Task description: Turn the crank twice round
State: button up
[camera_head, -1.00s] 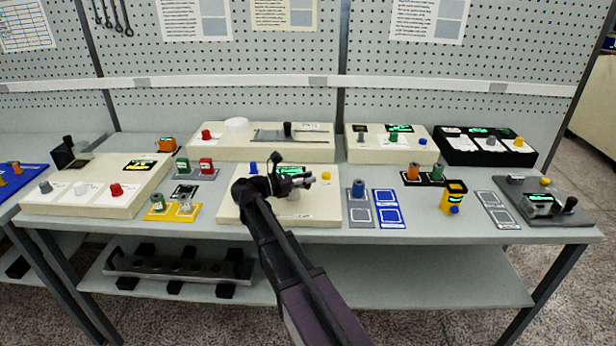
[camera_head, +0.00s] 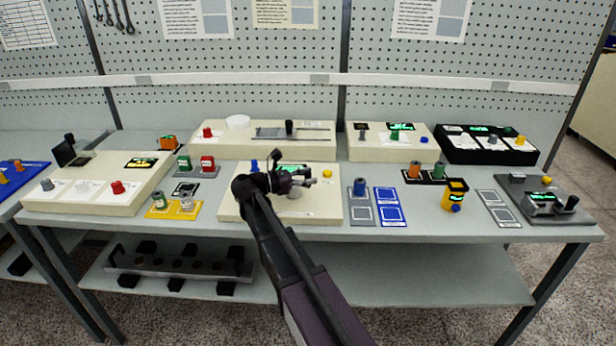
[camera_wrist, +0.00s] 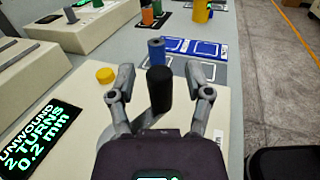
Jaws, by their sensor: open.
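The crank's black upright handle (camera_wrist: 159,88) stands between the two fingers of my gripper (camera_wrist: 160,82) in the wrist view. The fingers are open, one on each side of it, with a gap visible on both sides. The crank sits on a cream box (camera_head: 232,208) in the middle of the bench, and in the head view my gripper (camera_head: 312,179) is low over this box and hides the crank. A lit display (camera_wrist: 38,138) on the box shows "UNWOUND" and a line in mm. A yellow button (camera_wrist: 105,75) is beside the left finger.
A blue spool (camera_head: 359,187) stands on a grey pad just right of the box, beyond the handle in the wrist view. Yellow and grey spool holders are left of the box. Another cream box (camera_head: 215,150) with a slider stands behind.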

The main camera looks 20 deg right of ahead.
jog(key=shift+a, duration=0.15)
jog(key=a, duration=1.1)
jog(key=shift+s+a, duration=0.2)
jog(key=shift+a, duration=0.2)
jog(key=shift+s, duration=0.1)
dwell(1.0)
